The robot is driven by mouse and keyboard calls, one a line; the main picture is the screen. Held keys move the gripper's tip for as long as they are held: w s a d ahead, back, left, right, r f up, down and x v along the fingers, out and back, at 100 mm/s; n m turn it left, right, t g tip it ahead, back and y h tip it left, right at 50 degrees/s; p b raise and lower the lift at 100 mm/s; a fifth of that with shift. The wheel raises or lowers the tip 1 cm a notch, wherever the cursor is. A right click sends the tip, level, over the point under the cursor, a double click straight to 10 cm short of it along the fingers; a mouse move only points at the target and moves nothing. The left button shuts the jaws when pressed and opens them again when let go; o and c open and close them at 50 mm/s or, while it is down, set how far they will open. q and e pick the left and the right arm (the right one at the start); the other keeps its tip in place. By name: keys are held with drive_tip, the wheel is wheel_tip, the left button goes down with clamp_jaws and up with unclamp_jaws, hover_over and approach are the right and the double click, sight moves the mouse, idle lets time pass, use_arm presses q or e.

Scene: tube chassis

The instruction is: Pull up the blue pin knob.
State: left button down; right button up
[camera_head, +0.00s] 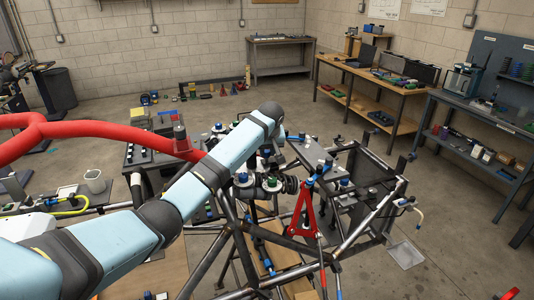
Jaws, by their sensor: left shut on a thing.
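My left arm comes in from the left, bends over the tube chassis (232,252) and turns down at its far end. My left gripper (303,184) is small and dark here. It is shut at a blue pin knob (310,182), at the top of a red A-shaped arm (304,212) on the chassis. The contact between the fingers and the knob is too small to see clearly. My right gripper is not in view.
A red curved tube (85,131) crosses the left side. Other blue-topped parts stand close by, such as one on the right plate (344,182). A wooden workbench (365,88) and a grey shelf bench (478,122) stand at the right. The floor between is mostly clear.

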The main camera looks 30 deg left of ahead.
use_arm(q)
drive_tip(key=c, duration=1.3)
unclamp_jaws()
drive_tip(key=shift+w+r, duration=0.1)
drive_tip(key=shift+r, duration=0.15)
drive_tip(key=shift+o, duration=0.5)
drive_tip(key=b+v, duration=0.3)
drive_tip(key=v, duration=1.1)
drive_tip(key=shift+s, duration=0.2)
drive_tip(key=shift+f, duration=0.1)
drive_tip(key=shift+f, duration=0.1)
